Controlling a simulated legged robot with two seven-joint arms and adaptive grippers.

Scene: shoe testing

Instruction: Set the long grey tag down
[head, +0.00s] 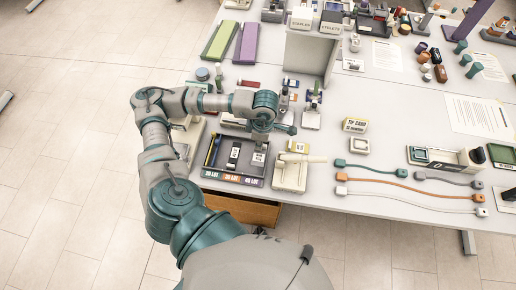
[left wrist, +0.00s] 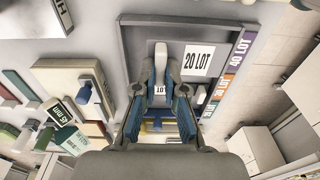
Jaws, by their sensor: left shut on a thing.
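My left gripper (left wrist: 161,90) is shut on the long grey tag (left wrist: 161,58), a pale narrow strip that sticks out beyond the fingertips in the left wrist view. A small white label with "LOT" lettering shows between the fingers. In the head view, my left gripper (head: 262,132) is over the back right part of a dark tray (head: 210,177); the tag cannot be made out there. The tray also shows behind the fingers in the left wrist view (left wrist: 136,40). A white "20 LOT" label (left wrist: 198,60) lies inside it. My right gripper is not in view.
The tray's front edge has coloured lot labels (head: 230,178). A beige device (head: 290,174) stands just right of the tray. A "TIP CARD" block (head: 354,126) and several cables (head: 400,182) lie further right. The table's front edge is close to the tray.

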